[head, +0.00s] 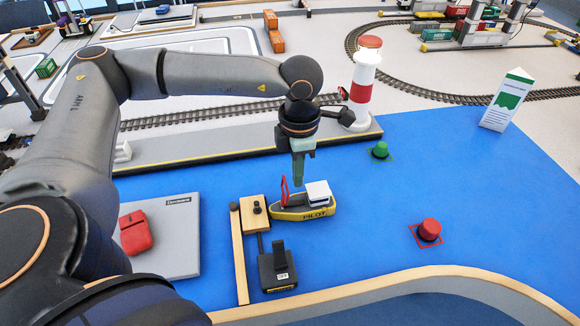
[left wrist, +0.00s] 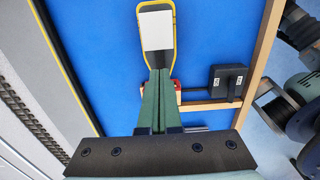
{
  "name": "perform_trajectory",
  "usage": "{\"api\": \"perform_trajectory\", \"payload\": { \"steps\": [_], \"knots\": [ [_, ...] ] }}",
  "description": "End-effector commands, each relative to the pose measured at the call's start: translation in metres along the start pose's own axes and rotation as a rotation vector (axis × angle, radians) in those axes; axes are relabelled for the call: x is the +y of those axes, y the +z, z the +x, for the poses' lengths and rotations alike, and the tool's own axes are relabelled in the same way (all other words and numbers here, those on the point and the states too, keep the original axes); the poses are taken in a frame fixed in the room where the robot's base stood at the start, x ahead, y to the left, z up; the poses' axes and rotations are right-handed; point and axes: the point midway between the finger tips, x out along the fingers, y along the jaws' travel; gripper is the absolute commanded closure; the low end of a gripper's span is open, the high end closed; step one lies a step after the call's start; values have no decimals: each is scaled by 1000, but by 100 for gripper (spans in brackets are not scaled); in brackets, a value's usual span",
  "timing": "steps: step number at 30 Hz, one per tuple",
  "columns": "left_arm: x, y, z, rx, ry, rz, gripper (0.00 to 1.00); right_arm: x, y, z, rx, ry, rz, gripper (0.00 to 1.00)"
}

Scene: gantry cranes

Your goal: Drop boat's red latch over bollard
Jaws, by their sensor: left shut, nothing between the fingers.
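The yellow and dark pilot boat (head: 303,211) with a white cabin floats on the blue surface beside a small wooden jetty block. Its red latch (head: 284,190) stands raised at the left end of the boat. The dark bollard (head: 257,208) is on the wooden block (head: 254,222), just left of the latch. My left gripper (head: 298,183) is shut and empty, pointing down over the boat, right of the latch. In the left wrist view its green fingers (left wrist: 158,72) hide part of the boat (left wrist: 156,30); a bit of red shows beside them. My right gripper is not in view.
A red button (head: 429,230) and green buoy (head: 380,150) lie to the right. A red-and-white lighthouse (head: 364,85) stands on the quay behind. Open blue surface lies right of the boat.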

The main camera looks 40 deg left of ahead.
Motion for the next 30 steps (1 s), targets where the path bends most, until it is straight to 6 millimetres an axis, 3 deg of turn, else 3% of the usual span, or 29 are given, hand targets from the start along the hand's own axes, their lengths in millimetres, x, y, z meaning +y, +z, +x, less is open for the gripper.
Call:
{"api": "perform_trajectory", "payload": {
  "steps": [10, 30],
  "knots": [
    [0, -3, 0, 0, 0, 0, 100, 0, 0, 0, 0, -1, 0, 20],
    [0, -37, 0, 1, -1, -1, 100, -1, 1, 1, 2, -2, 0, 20]
  ]
}}
